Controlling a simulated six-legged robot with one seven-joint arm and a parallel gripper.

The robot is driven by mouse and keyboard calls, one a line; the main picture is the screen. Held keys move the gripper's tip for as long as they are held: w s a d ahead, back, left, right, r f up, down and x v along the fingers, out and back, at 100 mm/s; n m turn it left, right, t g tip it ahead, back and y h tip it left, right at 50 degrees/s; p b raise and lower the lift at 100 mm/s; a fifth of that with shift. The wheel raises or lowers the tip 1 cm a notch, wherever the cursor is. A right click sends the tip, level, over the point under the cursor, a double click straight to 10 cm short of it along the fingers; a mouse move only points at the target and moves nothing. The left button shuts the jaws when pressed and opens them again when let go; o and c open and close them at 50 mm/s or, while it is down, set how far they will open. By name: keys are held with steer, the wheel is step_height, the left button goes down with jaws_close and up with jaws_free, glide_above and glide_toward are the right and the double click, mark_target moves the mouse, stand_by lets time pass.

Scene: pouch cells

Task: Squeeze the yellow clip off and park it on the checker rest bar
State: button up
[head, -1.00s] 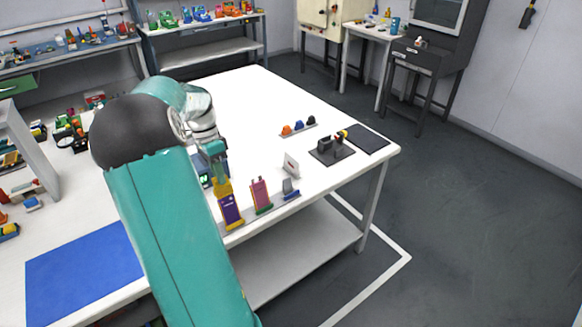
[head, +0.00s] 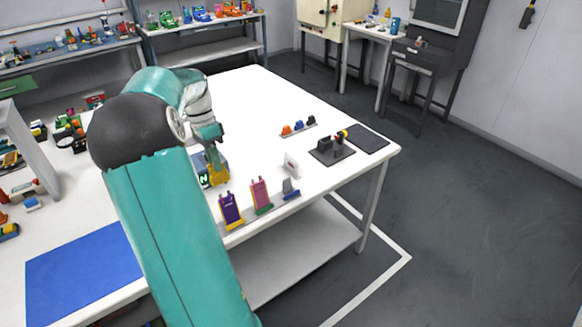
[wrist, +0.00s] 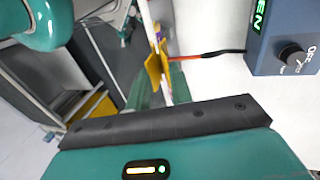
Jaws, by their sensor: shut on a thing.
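The yellow clip (head: 217,176) is in my gripper (head: 213,156), in front of the blue checker. In the wrist view the clip (wrist: 154,68) sits at the fingertips, partly hidden by them. The checker (head: 204,180) has a lit green display; its case and dark knob show at the upper right of the wrist view (wrist: 270,48). A red probe on a dark lead runs from the checker's side toward the clip. I cannot clearly make out the rest bar or whether the clip touches it. The purple pouch cell (head: 230,209) stands upright in a yellow base, its top tabs bare.
A pink cell (head: 260,194) in a green base and a grey-blue piece (head: 289,188) stand to the right. A white card (head: 291,165), a black fixture (head: 331,151) and a dark mat (head: 366,139) lie beyond.

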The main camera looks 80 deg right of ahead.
steer(key=shift+d, duration=0.1)
steer(key=s+d+f+n+t+h, duration=0.1)
steer(key=s+d+f+n, duration=0.1)
steer(key=s+d+n, duration=0.6)
steer(key=s+d+f+n+t+h, duration=0.1)
steer(key=s+d+f+n, duration=0.1)
steer(key=s+d+n, duration=0.7)
steer(key=shift+s+d+f+n, duration=0.3)
steer(key=shift+d+n, duration=0.2)
steer(key=shift+d, duration=2.75)
steer(key=shift+f, duration=0.1)
steer(key=shift+f, duration=1.25)
steer(key=shift+f, duration=0.3)
steer(key=shift+f, duration=0.3)
steer(key=shift+f, duration=0.3)
